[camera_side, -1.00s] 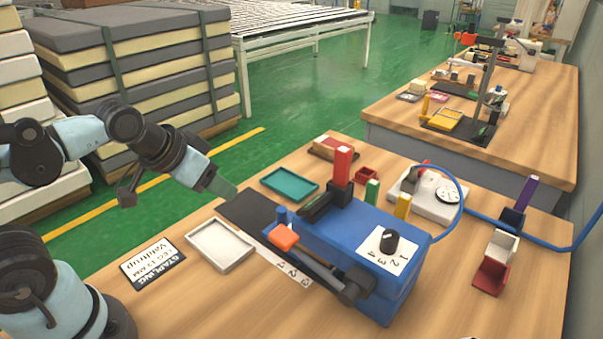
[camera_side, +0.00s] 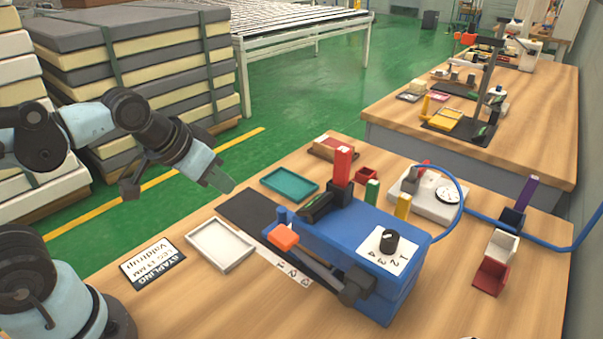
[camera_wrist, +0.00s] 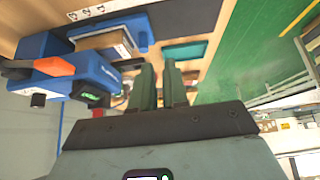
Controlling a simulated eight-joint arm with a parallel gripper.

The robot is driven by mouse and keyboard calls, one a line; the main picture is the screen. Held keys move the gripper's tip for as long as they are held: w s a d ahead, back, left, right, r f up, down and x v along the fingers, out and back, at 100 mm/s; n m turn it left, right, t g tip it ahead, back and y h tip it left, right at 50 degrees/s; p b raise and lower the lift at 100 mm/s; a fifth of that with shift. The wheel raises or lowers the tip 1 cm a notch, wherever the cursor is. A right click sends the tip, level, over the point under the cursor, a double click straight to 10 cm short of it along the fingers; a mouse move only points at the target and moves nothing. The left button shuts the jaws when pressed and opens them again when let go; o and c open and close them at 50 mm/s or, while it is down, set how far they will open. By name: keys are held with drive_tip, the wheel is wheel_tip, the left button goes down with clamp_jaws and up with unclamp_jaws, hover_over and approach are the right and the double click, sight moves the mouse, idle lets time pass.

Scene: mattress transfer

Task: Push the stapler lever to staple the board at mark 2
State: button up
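The blue stapler (camera_side: 345,230) stands on the table, with an orange-tipped lever (camera_side: 285,237) on a dark arm along its near side. The orange tip also shows in the wrist view (camera_wrist: 54,66). A white strip with number marks (camera_side: 290,268) lies beside the stapler. I cannot clearly make out a board; a brown patch (camera_wrist: 102,42) inside the blue frame in the wrist view may be board or tabletop. My gripper (camera_side: 226,187) hangs left of the stapler, apart from the lever. In the wrist view its fingers (camera_wrist: 160,66) stand a narrow gap apart with nothing between them.
A black knob (camera_side: 391,240) sits on a numbered plate on the stapler. A white tray (camera_side: 221,263), a teal tray (camera_side: 290,199) and a dark mat (camera_side: 238,207) lie nearby. A red post (camera_side: 343,163) rises behind. A label card (camera_side: 153,262) lies front left.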

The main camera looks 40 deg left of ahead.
drive_tip(key=d+r+g, duration=0.1)
drive_tip(key=d+r, duration=0.1)
drive_tip(key=d, duration=0.1)
drive_tip(key=w+d+r+g, duration=0.1)
drive_tip(key=d+r, duration=0.1)
drive_tip(key=r, duration=0.1)
drive_tip(key=w+d+r+g, duration=0.1)
drive_tip(key=d+r, duration=0.1)
drive_tip(key=d, duration=0.1)
drive_tip(key=shift+d+r+g, duration=0.3)
drive_tip(key=shift+r+g, duration=0.05)
drive_tip(key=shift+g, duration=0.05)
clamp_jaws()
wheel_tip(320, 180, up, 5)
drive_tip(key=g+y, duration=0.1)
drive_tip(key=g, duration=0.2)
hover_over(276, 233)
drive_tip(key=d, duration=0.3)
drive_tip(key=shift+w+a+r, duration=0.2)
drive_tip(key=shift+w, duration=0.1)
drive_tip(key=f, duration=0.4)
drive_tip(key=a+f, duration=0.1)
drive_tip(key=f, duration=0.9)
drive_tip(key=shift+a, duration=0.3)
